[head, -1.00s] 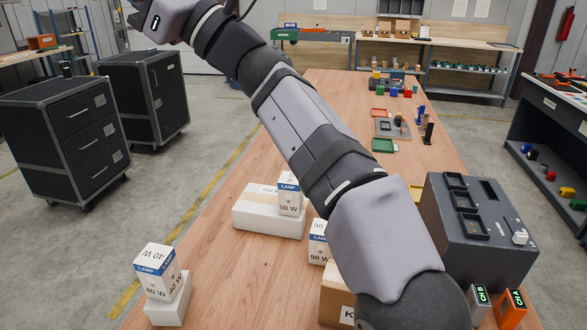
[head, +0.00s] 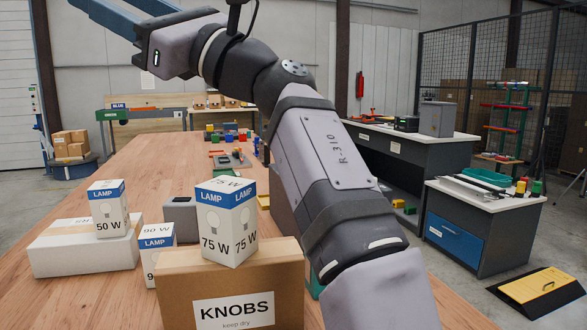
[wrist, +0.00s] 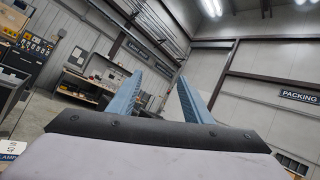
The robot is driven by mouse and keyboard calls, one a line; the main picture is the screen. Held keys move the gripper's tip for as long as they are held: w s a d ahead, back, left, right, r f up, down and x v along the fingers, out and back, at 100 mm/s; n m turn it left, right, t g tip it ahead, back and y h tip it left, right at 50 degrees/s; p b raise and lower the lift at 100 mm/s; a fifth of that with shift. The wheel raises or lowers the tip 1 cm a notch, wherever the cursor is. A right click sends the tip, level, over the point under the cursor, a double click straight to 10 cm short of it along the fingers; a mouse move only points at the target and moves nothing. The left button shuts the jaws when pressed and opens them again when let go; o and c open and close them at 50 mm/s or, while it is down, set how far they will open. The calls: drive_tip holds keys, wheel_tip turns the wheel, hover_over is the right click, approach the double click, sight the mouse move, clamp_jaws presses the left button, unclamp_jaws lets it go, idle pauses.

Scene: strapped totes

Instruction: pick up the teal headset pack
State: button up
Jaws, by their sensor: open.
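I cannot make out a headset pack for certain. A small teal patch (head: 314,283) shows between the KNOBS box and my arm in the head view, and my arm hides most of it. My gripper (wrist: 161,76) is open and empty in the wrist view, with its two blue fingers apart and pointing up into the room. In the head view its blue fingers (head: 112,18) are high at the upper left, well above the table and away from the teal patch.
The KNOBS carton (head: 232,284) carries a 75 W lamp box (head: 226,222). A white carton (head: 82,250) carries a 50 W lamp box (head: 108,210). Another lamp box (head: 157,252) stands between them. Side cabinets (head: 484,226) stand at the right. Bare wood (head: 90,305) shows at front left.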

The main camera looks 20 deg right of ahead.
drive_tip(key=s+d+f+m+t+h+b, duration=0.4)
drive_tip(key=d+f+h+b, duration=0.3)
drive_tip(key=d+f+b, duration=0.35)
drive_tip(key=s+d+f+m+t+h+b, duration=0.3)
drive_tip(key=s+d+f+h+b, duration=0.3)
drive_tip(key=f+b, duration=0.65)
drive_tip(key=s+d+f+m+t+h+b, duration=0.35)
drive_tip(key=d+f+h+b, duration=0.6)
drive_tip(key=b, duration=0.35)
drive_tip(key=w+f+m+g, duration=0.1)
drive_tip(key=f, duration=0.1)
drive_tip(key=w+d+f+m+g+y+p, duration=0.1)
drive_tip(key=f+m, duration=0.1)
drive_tip(key=f, duration=0.1)
drive_tip(key=w+f+m+g, duration=0.1)
drive_tip(key=f+m, duration=0.1)
drive_tip(key=f, duration=0.1)
drive_tip(key=shift+w+d+m+g+y, duration=0.1)
drive_tip(key=shift+d+m+g+y, duration=0.15)
drive_tip(key=shift+d+g+y, duration=0.1)
drive_tip(key=shift+f+m, duration=0.3)
drive_tip(key=shift+f, duration=0.3)
drive_tip(key=shift+w+p, duration=0.35)
drive_tip(key=shift+w, duration=0.75)
drive_tip(key=shift+w, duration=0.1)
drive_tip(key=shift+w+a+r, duration=0.1)
drive_tip(key=shift+w+r, duration=0.1)
drive_tip(key=shift+w, duration=0.65)
drive_tip(key=shift+w+p, duration=0.4)
drive_tip(key=shift+w, duration=1.25)
